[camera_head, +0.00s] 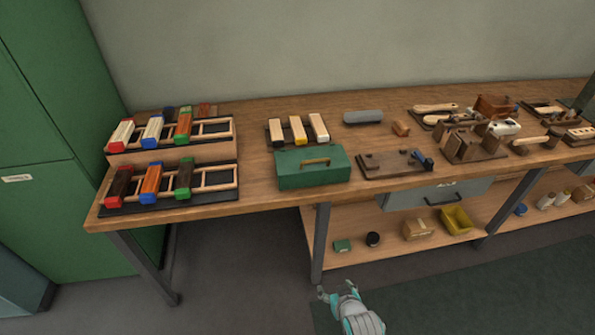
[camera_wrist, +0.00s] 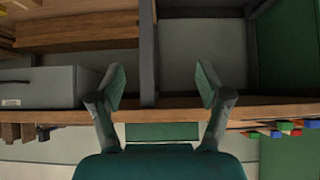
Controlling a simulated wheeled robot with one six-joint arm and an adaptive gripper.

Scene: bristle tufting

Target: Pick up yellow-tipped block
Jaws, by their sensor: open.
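The yellow-tipped block (camera_head: 297,128) is a pale wooden block with a yellow near end. It lies on a dark rack on the bench, between two pale blocks with dark ends, behind a green toolbox (camera_head: 314,168). My gripper (camera_head: 337,289) is low in front of the bench, well apart from the block, and holds nothing. In the wrist view its two fingers (camera_wrist: 160,98) are spread wide, facing the bench's front edge. I cannot make out the yellow-tipped block in the wrist view.
The wooden bench (camera_head: 255,185) has racks of colour-ended blocks at the left and wooden tools at the right. A dark tool board (camera_head: 380,164) sits right of the toolbox. A drawer (camera_head: 440,193) and lower shelf (camera_head: 380,257) are below. Open floor lies in front.

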